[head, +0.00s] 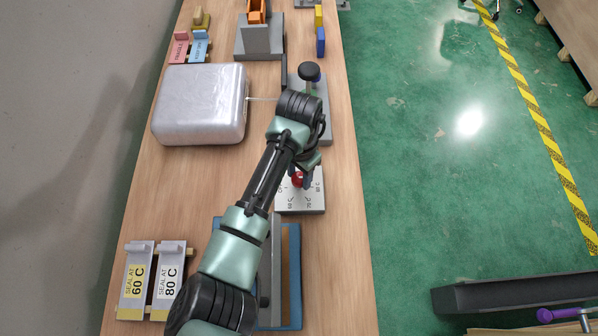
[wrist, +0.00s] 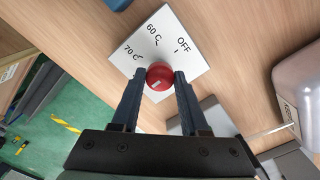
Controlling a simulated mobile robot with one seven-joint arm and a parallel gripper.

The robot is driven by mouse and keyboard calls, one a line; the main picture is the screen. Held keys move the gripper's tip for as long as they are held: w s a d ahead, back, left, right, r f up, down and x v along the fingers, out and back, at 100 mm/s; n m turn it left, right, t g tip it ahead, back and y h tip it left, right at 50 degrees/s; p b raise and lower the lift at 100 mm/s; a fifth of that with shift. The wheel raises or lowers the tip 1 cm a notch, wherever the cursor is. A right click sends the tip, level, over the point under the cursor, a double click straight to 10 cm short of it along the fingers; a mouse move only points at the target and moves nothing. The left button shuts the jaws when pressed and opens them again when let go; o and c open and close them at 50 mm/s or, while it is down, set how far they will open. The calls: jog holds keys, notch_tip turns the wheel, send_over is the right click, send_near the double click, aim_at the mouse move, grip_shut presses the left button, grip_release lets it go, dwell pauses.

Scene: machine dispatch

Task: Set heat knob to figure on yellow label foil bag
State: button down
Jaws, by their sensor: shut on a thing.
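The red heat knob (wrist: 159,76) sits on a white dial plate (wrist: 184,74); both show in the head view, the knob (head: 298,180) partly covered by my arm and the plate (head: 303,206) below it. The wrist view reads OFF, 60 C and 70 C. My gripper (wrist: 160,78) is shut on the knob, one finger on each side. A pale mark shows on the knob's lower part; I cannot tell which figure it points to. At lower left, a grey foil bag with a yellow label (head: 136,281) reads SEAL AT 60 C. Beside it, a bag with a white label (head: 170,281) reads SEAL AT 80 C.
A large rounded silver block (head: 200,105) stands left of my wrist. A grey device with a black knob (head: 310,72) is behind the dial. A blue-framed fixture (head: 291,275) lies under my arm. Pink and blue tags stand at the back left. Bare wood lies between bags and block.

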aim_at(299, 177)
jog(key=shift+r+n, duration=0.1)
jog(key=shift+n, duration=0.2)
jog(key=n+p, duration=0.3)
jog(key=n, duration=0.1)
jog(key=shift+d+n, duration=0.1)
jog(key=shift+n, duration=0.2)
jog(key=n+p, duration=0.2)
jog(key=n, duration=0.4)
jog(key=shift+n, duration=0.4)
jog(key=shift+w, duration=0.1)
jog(key=shift+c, duration=2.1)
grip_release()
notch_tip(299, 177, up, 13)
jog(key=b, duration=0.1)
